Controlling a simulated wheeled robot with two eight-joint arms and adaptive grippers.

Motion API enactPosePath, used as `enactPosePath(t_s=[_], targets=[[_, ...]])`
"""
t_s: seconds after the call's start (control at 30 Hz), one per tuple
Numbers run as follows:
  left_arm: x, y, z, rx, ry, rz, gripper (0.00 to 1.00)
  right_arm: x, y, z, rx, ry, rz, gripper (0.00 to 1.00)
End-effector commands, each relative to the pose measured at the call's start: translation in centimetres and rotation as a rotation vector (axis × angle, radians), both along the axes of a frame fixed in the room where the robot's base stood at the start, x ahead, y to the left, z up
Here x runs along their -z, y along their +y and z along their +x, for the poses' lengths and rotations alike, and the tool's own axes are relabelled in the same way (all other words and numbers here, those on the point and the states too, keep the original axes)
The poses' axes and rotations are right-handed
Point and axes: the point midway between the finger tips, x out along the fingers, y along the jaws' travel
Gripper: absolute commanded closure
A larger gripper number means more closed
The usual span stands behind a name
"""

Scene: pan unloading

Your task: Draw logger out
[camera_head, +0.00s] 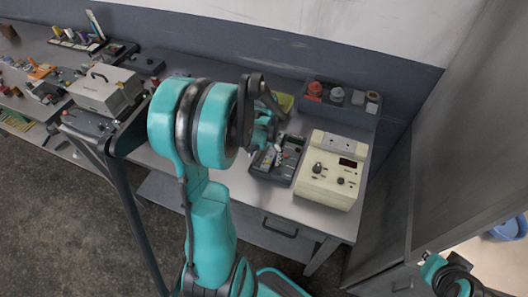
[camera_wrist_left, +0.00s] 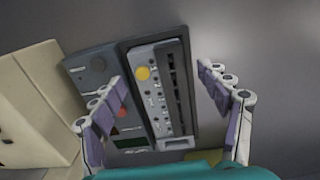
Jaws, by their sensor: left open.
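The logger appears to be the slim grey panel (camera_wrist_left: 158,112) with a yellow button and a black slotted strip, seated in a dark housing (camera_wrist_left: 189,50) in the left wrist view. In the head view the dark unit (camera_head: 287,171) lies on the bench, partly covered by my gripper. My left gripper (camera_wrist_left: 158,76) is open above it; one finger is over the control panel at its left, the other beyond its right edge. It also shows in the head view (camera_head: 270,150). Contact cannot be told. Only a piece of my right arm shows at lower right.
A cream box (camera_head: 331,171) with knobs and a display stands right of the dark unit. A dark tray (camera_head: 340,105) with red and grey items lies behind. A grey case (camera_head: 104,91) stands on the left bench. A wall panel closes off the right.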

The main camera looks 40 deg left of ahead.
Motion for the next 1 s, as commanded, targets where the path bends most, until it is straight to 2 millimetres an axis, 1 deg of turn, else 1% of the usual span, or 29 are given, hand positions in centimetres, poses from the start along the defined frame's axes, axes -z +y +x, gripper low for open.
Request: enactPosePath(t_s=[0.23,0.27,0.3,0.37,0.4,0.47,0.5,0.53,0.57,0.6,0.67,1.0], targets=[[0.11,-0.01,0.00,0.000,0.000,0.000,0.24,-0.01,0.00,0.01,0.000,0.000,0.000,1.00],[0.11,-0.01,0.00,0.000,0.000,0.000,0.27,-0.01,0.00,0.01,0.000,0.000,0.000,1.00],[0.11,-0.01,0.00,0.000,0.000,0.000,0.37,-0.01,0.00,0.01,0.000,0.000,0.000,1.00],[0.11,-0.01,0.00,0.000,0.000,0.000,0.53,-0.01,0.00,0.01,0.000,0.000,0.000,1.00],[0.10,-0.01,0.00,0.000,0.000,0.000,0.64,-0.01,0.00,0.01,0.000,0.000,0.000,1.00],[0.10,-0.01,0.00,0.000,0.000,0.000,0.80,-0.01,0.00,0.01,0.000,0.000,0.000,1.00],[0.10,-0.01,0.00,0.000,0.000,0.000,0.90,-0.01,0.00,0.01,0.000,0.000,0.000,1.00],[0.10,-0.01,0.00,0.000,0.000,0.000,0.90,-0.01,0.00,0.01,0.000,0.000,0.000,1.00],[0.10,-0.01,0.00,0.000,0.000,0.000,0.54,-0.01,0.00,0.01,0.000,0.000,0.000,1.00],[0.10,-0.01,0.00,0.000,0.000,0.000,0.65,-0.01,0.00,0.01,0.000,0.000,0.000,1.00],[0.10,-0.01,0.00,0.000,0.000,0.000,0.81,-0.01,0.00,0.01,0.000,0.000,0.000,1.00],[-0.20,0.00,0.02,0.000,-0.001,0.000,0.81,-0.20,0.00,0.00,0.000,0.000,0.000,1.00]])
